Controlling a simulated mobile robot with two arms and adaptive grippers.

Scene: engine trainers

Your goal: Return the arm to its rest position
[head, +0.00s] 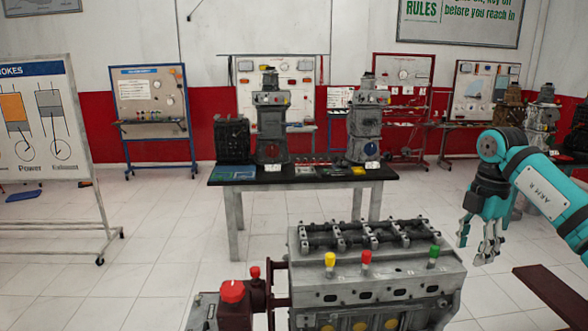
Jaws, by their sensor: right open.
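My right arm (540,185) is teal and comes in from the right edge. It bends at a dark joint, and its gripper (487,252) hangs pointing down with the fingers spread and nothing between them. The gripper is just right of a grey engine block (385,275), apart from it in the picture. My left arm and gripper are not in view.
The block carries yellow, red and green knobs, and a red-capped unit (232,292) stands at its left. A dark red board (555,296) lies at lower right. A table (225,183) with engine models stands behind. A whiteboard stand (40,120) is at left. Tiled floor is free between.

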